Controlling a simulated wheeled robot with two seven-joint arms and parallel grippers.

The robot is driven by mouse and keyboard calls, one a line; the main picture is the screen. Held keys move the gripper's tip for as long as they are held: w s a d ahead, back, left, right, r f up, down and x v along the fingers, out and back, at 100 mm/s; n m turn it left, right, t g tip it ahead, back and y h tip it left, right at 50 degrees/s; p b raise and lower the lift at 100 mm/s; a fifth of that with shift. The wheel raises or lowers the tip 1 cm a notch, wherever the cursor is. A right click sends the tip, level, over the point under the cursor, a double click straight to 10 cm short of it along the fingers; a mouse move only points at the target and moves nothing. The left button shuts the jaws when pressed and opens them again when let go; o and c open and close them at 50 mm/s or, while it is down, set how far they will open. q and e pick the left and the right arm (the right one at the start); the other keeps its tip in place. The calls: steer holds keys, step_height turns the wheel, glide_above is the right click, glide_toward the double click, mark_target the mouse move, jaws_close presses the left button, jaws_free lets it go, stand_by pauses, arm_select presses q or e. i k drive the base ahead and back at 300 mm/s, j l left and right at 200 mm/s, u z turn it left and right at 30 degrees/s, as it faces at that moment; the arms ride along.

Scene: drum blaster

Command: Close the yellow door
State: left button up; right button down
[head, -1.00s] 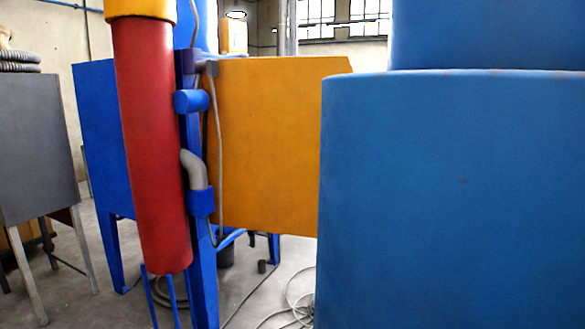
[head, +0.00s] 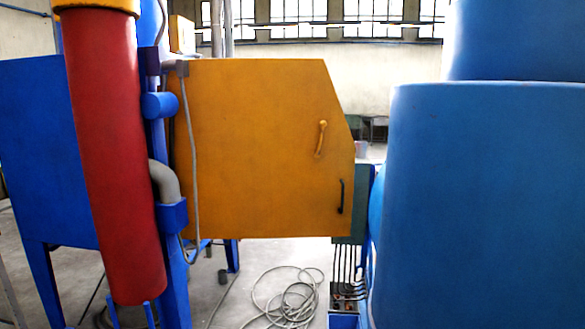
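The yellow door (head: 255,150) shows in the middle of the head view as a broad flat panel with a slanted upper right corner. It carries a small yellow handle (head: 321,138) near its right side and a dark handle (head: 341,196) lower at its right edge. Its left edge meets the blue frame beside the red cylinder. From this view I cannot tell how far the door stands open. Neither of my grippers is in view.
A red cylinder (head: 105,160) on blue supports stands at the left. A large blue drum (head: 490,200) fills the right side. A coiled cable (head: 288,300) lies on the floor below the door. A blue cabinet (head: 40,150) is at the far left.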

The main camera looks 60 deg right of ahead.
mark_target(255, 122)
steer(key=i+z, duration=0.65)
steer(key=z, duration=0.2)
steer(key=i+j+z, duration=0.2)
steer(key=i+z, duration=0.2)
steer(key=i+l+z, duration=0.45)
steer(key=i+z, duration=0.4)
steer(key=i, duration=0.2)
steer(key=i+z, duration=0.45)
steer(key=i+l, duration=0.05)
steer(key=i, duration=0.05)
